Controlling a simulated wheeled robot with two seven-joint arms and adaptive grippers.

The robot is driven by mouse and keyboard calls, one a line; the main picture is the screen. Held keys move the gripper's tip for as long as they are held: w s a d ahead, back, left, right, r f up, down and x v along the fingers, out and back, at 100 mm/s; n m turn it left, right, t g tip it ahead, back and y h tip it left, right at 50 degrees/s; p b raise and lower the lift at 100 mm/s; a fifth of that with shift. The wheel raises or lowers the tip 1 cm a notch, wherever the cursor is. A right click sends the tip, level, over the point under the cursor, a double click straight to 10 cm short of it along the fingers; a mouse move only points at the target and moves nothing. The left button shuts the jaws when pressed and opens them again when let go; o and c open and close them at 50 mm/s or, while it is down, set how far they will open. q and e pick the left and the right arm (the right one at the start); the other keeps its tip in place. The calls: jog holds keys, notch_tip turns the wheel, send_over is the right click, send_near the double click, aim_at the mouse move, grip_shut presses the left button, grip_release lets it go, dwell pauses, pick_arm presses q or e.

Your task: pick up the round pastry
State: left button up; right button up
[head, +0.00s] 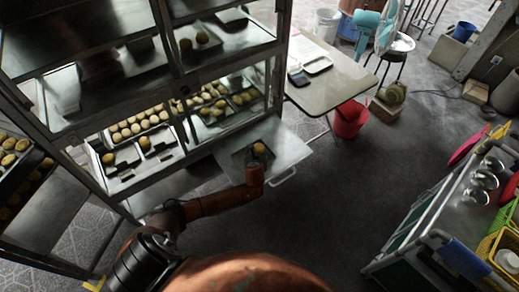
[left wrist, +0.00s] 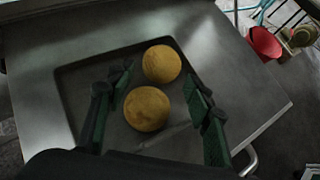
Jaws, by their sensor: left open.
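Two round golden-brown pastries lie on a dark square tray (left wrist: 68,85) on a metal shelf. In the left wrist view, the nearer pastry (left wrist: 147,109) is lower in the picture and the farther pastry (left wrist: 162,64) is just above it, to its right. My left gripper (left wrist: 157,95) is open, its dark green fingers spread on both sides of the pastries, with nothing held. In the head view, a pastry (head: 259,148) shows just beyond the end of my left arm, which hides part of the tray. My right gripper is not in view.
The shelf (head: 289,147) sticks out of a metal rack (head: 197,76) with trays of several pastries above it. A table (head: 337,82) and a red bucket (head: 349,119) stand beyond it. A cart (head: 437,206) stands at the right. The floor between is clear.

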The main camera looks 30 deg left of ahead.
aim_at(259, 149)
pick_arm(q)
jog(key=b+x, duration=0.1)
jog(key=x, duration=0.3)
jog(key=shift+d+f+b, duration=0.15)
jog(key=shift+d+b, duration=0.05)
jog(key=shift+b, duration=0.2)
jog(key=shift+w+a+f, duration=0.25)
jog(key=shift+w, duration=0.1)
jog(key=shift+r, duration=0.1)
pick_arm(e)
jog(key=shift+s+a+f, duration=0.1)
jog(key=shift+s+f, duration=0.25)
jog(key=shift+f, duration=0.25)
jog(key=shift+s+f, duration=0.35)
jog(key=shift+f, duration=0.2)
pick_arm(q)
jog(key=shift+c, duration=0.3)
jog(key=c, duration=0.7)
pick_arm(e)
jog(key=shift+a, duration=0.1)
pick_arm(q)
jog(key=shift+r, duration=0.1)
jog(key=shift+c, duration=0.2)
